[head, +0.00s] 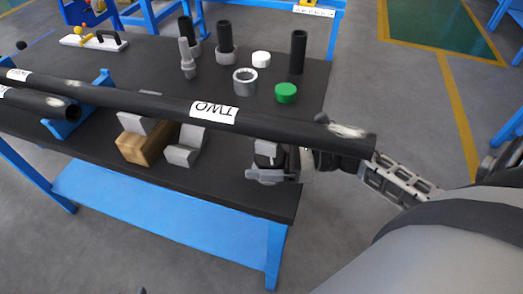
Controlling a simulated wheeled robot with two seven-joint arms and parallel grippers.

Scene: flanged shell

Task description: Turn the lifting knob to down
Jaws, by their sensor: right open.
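A grey and black jack-like device (268,165) stands at the right end of the table, under a long black tube (150,102) marked TWO. I cannot tell which part of it is the lifting knob; the tube partly covers the device. My right gripper (304,160) comes in from the right, just beside the device and below the tube's right end. It is open, but its fingers are small and partly hidden, so contact with the device cannot be told. My left gripper is out of view.
Grey V-shaped supports (186,146) and a wooden block (145,146) stand below the tube. Black cylinders (298,52), a grey ring (245,81) and a green cap (286,92) stand behind. A second black tube (45,104) rests on a blue holder at left.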

